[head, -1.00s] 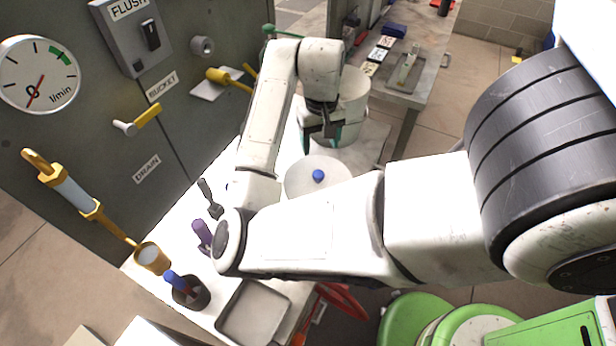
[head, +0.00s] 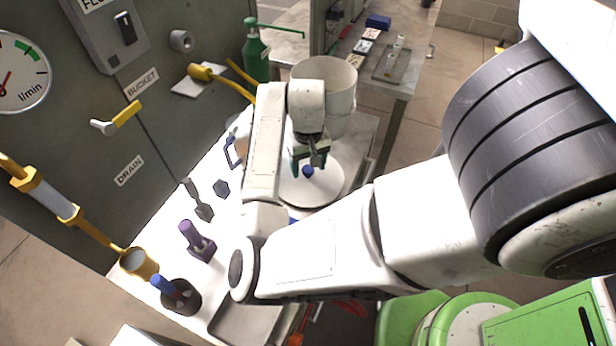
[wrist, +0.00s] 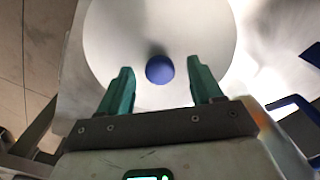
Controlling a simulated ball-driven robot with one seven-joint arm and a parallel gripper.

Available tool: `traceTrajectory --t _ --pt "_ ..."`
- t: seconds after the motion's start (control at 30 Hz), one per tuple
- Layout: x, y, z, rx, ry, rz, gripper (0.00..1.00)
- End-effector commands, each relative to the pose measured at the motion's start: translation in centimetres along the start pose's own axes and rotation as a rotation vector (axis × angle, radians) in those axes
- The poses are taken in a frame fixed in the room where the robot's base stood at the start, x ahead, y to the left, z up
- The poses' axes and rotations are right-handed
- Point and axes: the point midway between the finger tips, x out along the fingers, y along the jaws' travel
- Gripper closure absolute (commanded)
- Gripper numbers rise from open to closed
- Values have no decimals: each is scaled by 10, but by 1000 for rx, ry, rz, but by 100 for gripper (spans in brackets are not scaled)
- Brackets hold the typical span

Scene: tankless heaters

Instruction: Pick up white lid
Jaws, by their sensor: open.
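The white lid (head: 325,190) is a round disc with a blue knob (head: 308,171) at its middle, lying on the white work surface in the head view. In the wrist view the lid (wrist: 115,40) fills the upper middle, and its blue knob (wrist: 159,69) shows between my fingers. My gripper (head: 309,163) is over the lid near the knob. In the wrist view my gripper (wrist: 160,85) is open, with a green finger on each side of the knob and clear gaps between. How high the fingers are above the lid is hard to tell.
A white bucket (head: 340,90) stands just behind the lid, with a green pump bottle (head: 256,55) to its left. A purple tool (head: 196,238), a black cup (head: 182,297) and a grey tray (head: 243,325) are nearer. A panel (head: 120,140) with valves rises at left.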

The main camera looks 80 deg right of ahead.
Motion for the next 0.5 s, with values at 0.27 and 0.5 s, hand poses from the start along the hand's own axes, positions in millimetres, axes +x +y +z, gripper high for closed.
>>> traceTrajectory --t 0.27,0.5 --pt "2 0 0 -1 0 0 37" --pt "2 0 0 -1 0 0 60"
